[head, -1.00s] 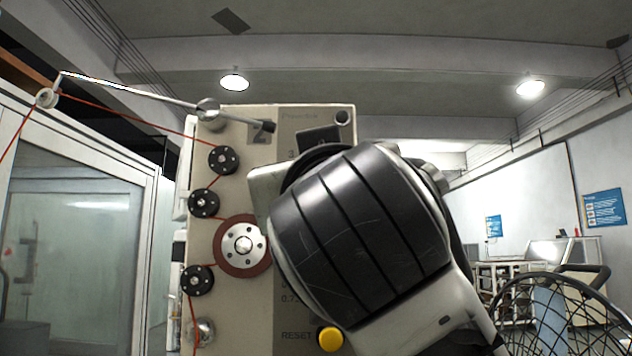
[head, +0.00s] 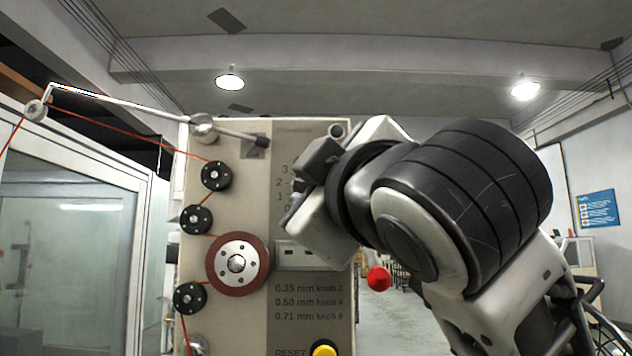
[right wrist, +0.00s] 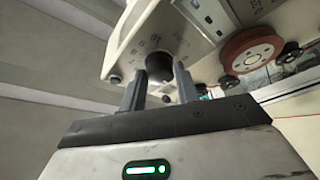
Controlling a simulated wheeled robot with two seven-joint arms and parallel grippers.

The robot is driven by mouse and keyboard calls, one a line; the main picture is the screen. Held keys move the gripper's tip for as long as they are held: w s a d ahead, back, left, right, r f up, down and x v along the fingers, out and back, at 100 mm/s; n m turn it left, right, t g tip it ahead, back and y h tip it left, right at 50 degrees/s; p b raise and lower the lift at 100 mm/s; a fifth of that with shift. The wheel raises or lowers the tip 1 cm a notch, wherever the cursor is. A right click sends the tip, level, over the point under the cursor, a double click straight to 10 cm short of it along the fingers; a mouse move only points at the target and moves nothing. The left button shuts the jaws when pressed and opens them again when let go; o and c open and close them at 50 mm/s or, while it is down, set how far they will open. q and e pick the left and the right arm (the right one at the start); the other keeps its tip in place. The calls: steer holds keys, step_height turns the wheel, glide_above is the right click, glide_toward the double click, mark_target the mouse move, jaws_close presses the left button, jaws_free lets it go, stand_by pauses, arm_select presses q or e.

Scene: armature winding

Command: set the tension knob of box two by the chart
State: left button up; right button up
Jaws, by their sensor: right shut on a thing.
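Box two (head: 225,330) is a beige upright panel with red wire run over black guide rollers and a brown disc. Its printed chart (head: 309,303) reads 0.35 mm knob 2, 0.50 mm knob 4, 0.71 mm knob 8. Dial numbers 0 to 3 (head: 284,183) show at the upper right. My right gripper (head: 303,185) is at the dial and hides the knob in the head view. In the right wrist view, its two fingers (right wrist: 161,70) are shut on the dark tension knob (right wrist: 158,62). The knob's setting cannot be read. My left gripper is not in view.
A yellow reset button (head: 323,349) sits below the chart. A tensioner arm (head: 120,95) carries the wire over the box's top left. A glazed cabinet (head: 70,240) stands at the left.

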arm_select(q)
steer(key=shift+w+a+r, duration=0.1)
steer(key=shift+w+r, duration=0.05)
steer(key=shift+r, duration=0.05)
arm_select(e)
steer(key=shift+r, duration=0.1)
steer(key=o, duration=1)
steer(key=shift+c, duration=0.2)
